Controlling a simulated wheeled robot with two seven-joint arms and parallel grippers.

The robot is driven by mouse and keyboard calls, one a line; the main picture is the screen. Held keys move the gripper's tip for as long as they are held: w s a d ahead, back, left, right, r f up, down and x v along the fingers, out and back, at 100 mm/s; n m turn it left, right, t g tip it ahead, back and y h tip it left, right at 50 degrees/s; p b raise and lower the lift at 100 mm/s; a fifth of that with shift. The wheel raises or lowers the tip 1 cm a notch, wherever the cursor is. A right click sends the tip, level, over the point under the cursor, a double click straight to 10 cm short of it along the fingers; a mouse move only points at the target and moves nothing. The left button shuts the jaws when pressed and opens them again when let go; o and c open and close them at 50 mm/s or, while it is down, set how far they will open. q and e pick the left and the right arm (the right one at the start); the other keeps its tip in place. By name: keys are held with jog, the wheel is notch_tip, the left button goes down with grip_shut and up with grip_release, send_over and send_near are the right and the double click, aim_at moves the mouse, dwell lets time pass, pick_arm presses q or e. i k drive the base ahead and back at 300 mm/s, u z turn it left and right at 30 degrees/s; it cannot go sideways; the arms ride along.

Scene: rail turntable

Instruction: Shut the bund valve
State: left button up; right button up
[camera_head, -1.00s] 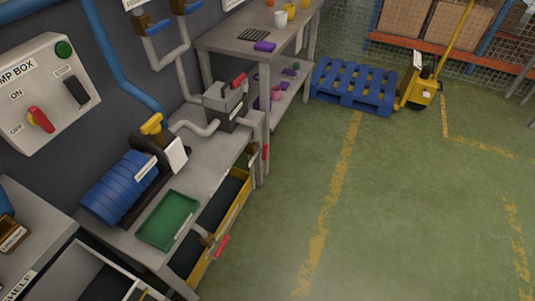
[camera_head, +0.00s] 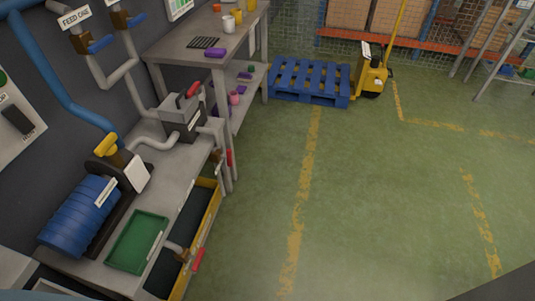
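A yellow-rimmed dark trough (camera_head: 213,211), which looks like the bund, sits low along the front of the grey bench. A valve with a red lever (camera_head: 199,260) sticks out at its near end, with a brownish body (camera_head: 178,250) behind it. A second red lever (camera_head: 229,157) is by the bench's far leg. No readable label shows which one is the bund valve, and I cannot tell whether either is open. Neither of my grippers is in view.
A blue drum-like unit (camera_head: 76,216) and green tray (camera_head: 137,242) are on the bench. A grey box with a red handle (camera_head: 193,89) stands farther back. A blue pallet (camera_head: 309,82) and yellow pallet truck (camera_head: 369,75) stand beyond. The green floor on the right is clear.

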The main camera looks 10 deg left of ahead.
aim_at(228, 152)
jog(key=z, duration=0.15)
jog(key=i, duration=3.9)
jog(key=u, duration=3.25)
